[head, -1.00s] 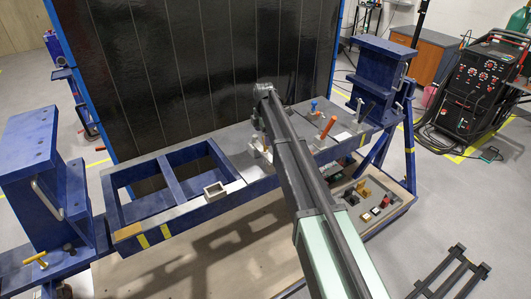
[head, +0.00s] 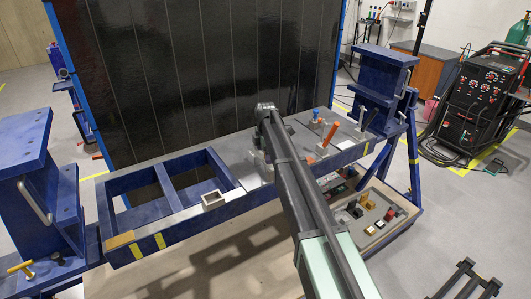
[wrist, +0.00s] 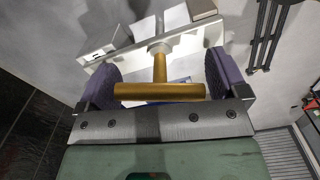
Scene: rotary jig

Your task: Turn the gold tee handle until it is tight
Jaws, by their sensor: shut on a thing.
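In the wrist view a gold tee handle (wrist: 160,91) lies crosswise between the two purple-padded fingers of my gripper (wrist: 158,68). The pads sit at the two ends of its bar, and my gripper is shut on it. Its gold stem runs away from me into a round pale collar on a white fixture (wrist: 128,47). In the head view my arm covers the gripper and the held handle. A gold tee handle (head: 20,267) also shows at the lower left there, on the blue left stand, apart from my arm.
A blue stand (head: 30,150) rises at the left, another (head: 383,75) at the right. Small parts lie on a lower tray (head: 390,222).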

